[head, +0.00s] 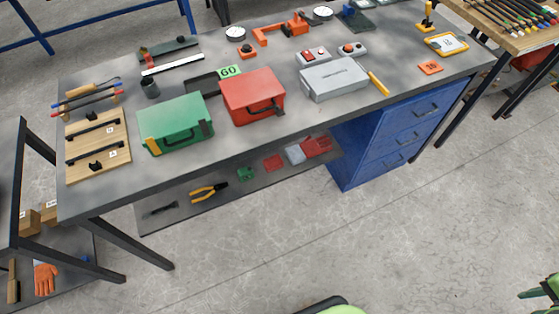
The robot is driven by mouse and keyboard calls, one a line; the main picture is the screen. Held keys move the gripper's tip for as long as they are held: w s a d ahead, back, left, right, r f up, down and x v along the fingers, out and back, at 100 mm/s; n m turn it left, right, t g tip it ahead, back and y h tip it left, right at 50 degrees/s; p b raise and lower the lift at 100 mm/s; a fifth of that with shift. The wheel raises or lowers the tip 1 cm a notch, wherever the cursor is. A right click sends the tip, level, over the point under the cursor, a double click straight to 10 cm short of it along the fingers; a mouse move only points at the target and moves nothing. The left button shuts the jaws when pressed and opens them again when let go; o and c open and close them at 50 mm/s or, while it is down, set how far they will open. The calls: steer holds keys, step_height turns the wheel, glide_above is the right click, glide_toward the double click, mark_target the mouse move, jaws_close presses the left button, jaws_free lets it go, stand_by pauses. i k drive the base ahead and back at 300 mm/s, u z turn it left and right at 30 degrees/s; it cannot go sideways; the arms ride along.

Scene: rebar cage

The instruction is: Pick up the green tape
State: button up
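A small green object (245,174), which may be the green tape, lies on the low shelf under the workbench. It is too small to make out clearly. It sits between the orange-handled pliers (208,193) and a flat red item (274,162). No other green tape is clear on the bench top. I cannot make out my gripper; green and black parts at the bottom and right edges are cut off, and no fingertips are clear.
The low shelf (185,222) runs under the grey workbench (270,135), left of a blue drawer cabinet (395,140). A green case (175,123) and red case (253,97) stand above. A dark-framed rack (20,185) stands left. The concrete floor in front is clear.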

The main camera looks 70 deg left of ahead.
mark_target(246, 174)
steer(key=i, duration=0.9)
steer(key=u, duration=1.8)
steer(key=k, duration=0.2)
steer(key=u, duration=2.65)
steer(key=i, duration=1)
steer(key=u, duration=0.3)
